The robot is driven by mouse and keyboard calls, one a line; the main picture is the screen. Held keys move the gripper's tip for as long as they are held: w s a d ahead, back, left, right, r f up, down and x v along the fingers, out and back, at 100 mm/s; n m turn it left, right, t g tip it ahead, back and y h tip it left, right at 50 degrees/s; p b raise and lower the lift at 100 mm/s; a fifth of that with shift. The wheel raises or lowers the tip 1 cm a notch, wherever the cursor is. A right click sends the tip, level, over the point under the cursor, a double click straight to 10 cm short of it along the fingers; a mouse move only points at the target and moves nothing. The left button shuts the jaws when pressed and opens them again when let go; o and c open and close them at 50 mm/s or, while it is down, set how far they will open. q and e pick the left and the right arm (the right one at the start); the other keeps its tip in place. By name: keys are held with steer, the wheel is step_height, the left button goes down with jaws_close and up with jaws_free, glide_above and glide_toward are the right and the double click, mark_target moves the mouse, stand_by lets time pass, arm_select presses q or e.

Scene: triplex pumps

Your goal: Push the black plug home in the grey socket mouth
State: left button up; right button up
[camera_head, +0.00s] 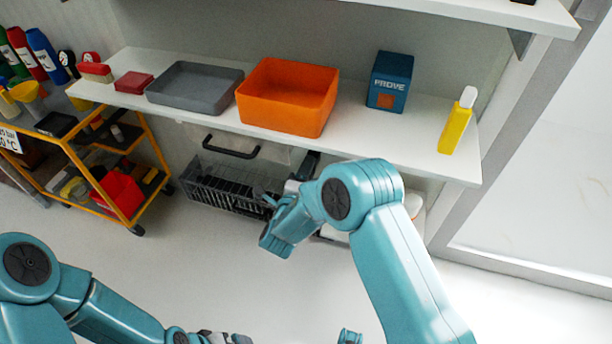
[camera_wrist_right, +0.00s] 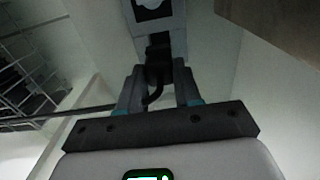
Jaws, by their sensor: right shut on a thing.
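In the right wrist view, my right gripper (camera_wrist_right: 159,92) is shut on the black plug (camera_wrist_right: 157,68), and a dark cable curves down between the fingers. A grey socket housing (camera_wrist_right: 158,30) is straight ahead, with a dark mouth at its near end. The plug is at or very close to this mouth; dark on dark hides how deep it sits. In the head view, my right gripper (camera_head: 271,199) is below the shelf, partly hidden by my own wrist, and the plug cannot be made out. My left gripper (camera_head: 226,338) is at the bottom edge, partly cut off.
A white shelf (camera_head: 420,150) above my right gripper carries a grey tray (camera_head: 192,85), an orange bin (camera_head: 288,97), a blue box (camera_head: 390,80) and a yellow bottle (camera_head: 457,122). A wire rack (camera_head: 222,188) is beside the gripper. A yellow trolley (camera_head: 157,145) stands left. The floor in front is clear.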

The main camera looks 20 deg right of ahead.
mark_target(315, 153)
steer(key=shift+b+x, duration=0.5)
steer(key=shift+x, duration=1.35)
steer(key=shift+b, duration=0.35)
steer(key=shift+b+x, duration=0.6)
steer(key=shift+x, duration=0.8)
steer(key=o, duration=1.1)
